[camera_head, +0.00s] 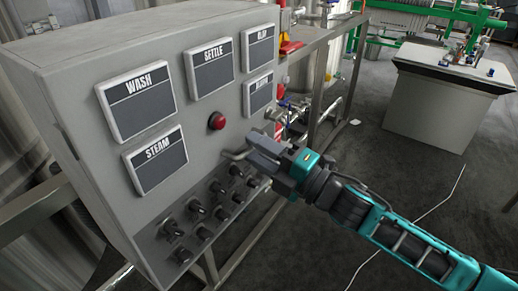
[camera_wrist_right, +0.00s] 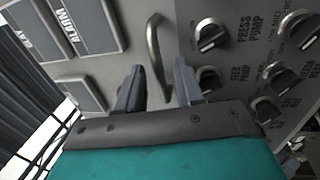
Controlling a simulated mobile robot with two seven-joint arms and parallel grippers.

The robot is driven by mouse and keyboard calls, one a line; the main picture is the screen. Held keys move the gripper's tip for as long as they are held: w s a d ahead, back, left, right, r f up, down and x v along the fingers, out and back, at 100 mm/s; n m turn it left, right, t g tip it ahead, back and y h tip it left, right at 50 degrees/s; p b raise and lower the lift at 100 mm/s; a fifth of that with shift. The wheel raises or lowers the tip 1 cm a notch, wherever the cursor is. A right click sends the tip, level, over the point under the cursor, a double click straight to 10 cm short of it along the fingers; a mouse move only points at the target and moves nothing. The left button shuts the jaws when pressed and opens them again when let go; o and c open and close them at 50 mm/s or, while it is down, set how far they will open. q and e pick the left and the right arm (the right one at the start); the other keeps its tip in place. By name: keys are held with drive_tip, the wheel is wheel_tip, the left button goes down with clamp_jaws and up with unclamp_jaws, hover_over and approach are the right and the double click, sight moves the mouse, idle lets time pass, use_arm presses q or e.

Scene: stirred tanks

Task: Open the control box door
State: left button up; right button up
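The grey control box (camera_head: 110,55) fills the left of the head view. Its front door panel (camera_head: 205,130) carries label plates, a red button and several knobs, and looks closed. A curved metal handle (camera_head: 236,155) is on the panel and shows more clearly in the right wrist view (camera_wrist_right: 155,45). My right gripper (camera_head: 262,153) is at the handle, over the panel. In the right wrist view its fingers (camera_wrist_right: 158,82) are apart, with the lower part of the handle between them; I see a gap, and contact is not clear. My left gripper is not in view.
Black knobs (camera_head: 198,210) sit just below the gripper on the panel. A metal frame (camera_head: 320,85) with pipes and valves stands behind the box. A pale cabinet (camera_head: 435,110) is at the back right. The dark floor is mostly open, with a thin white line on it.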

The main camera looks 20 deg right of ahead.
clamp_jaws()
idle(1.4)
